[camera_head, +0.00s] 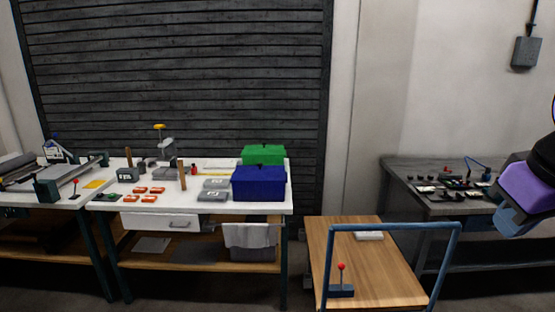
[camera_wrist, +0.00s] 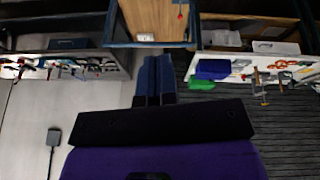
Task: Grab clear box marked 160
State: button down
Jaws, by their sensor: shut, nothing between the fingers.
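Two small pale grey boxes with labels lie on the white workbench in the head view, left of the blue toolbox: a rear box (camera_head: 217,183) and a front box (camera_head: 212,195). Their labels are too small to read, so I cannot tell which, if either, is marked 160. My gripper (camera_head: 508,222) is at the far right of the head view, well away from them. In the wrist view its two blue fingers (camera_wrist: 154,78) are together with nothing between them.
A blue toolbox (camera_head: 258,184) and a green toolbox (camera_head: 264,154) stand on the white workbench (camera_head: 240,207). Orange parts (camera_head: 148,194) and tools lie left. A wooden-topped cart (camera_head: 385,270) with a blue rail stands between this bench and a dark table (camera_head: 440,207) at right.

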aim_at(204, 196)
jog(key=i+j+u, duration=0.45)
jog(key=i+j, duration=2.6)
jog(key=i+l, duration=0.05)
jog(key=i, duration=0.1)
